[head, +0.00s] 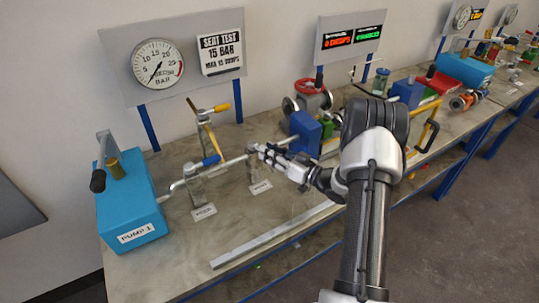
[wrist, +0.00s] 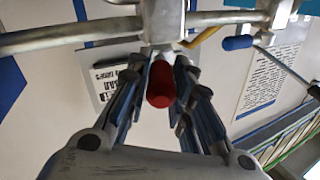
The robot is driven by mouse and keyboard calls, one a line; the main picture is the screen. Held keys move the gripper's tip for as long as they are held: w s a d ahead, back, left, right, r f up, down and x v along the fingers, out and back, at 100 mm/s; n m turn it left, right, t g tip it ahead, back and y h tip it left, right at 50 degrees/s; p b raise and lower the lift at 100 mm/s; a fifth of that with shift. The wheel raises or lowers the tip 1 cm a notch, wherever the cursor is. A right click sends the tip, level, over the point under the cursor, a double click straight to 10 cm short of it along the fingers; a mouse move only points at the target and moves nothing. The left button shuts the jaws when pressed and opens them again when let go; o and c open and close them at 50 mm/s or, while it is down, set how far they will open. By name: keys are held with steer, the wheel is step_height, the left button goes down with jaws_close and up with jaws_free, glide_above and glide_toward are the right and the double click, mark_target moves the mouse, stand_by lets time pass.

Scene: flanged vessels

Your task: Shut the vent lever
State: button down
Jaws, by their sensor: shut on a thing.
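The lever with a red grip (wrist: 161,88) shows in the wrist view, below a metal valve body (wrist: 162,18) on a pipe. I take it to be the vent lever; its label is not readable. My gripper (wrist: 163,68) has its fingers on both sides of the red grip, shut on it. In the head view my gripper (head: 264,152) is at the valve on the right end of the pipe, above a small label plate (head: 260,187). The red grip is hidden there by the fingers.
The blue pump box (head: 130,215) is at the bench's left end. A dial gauge (head: 158,64) is on the back panel. Red and blue valve parts (head: 305,130) crowd behind my gripper.

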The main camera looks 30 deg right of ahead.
steer(key=shift+r, duration=0.1)
steer(key=c, duration=1.4)
jaws_free()
steer(key=v, duration=1.2)
steer(key=shift+c, duration=0.2)
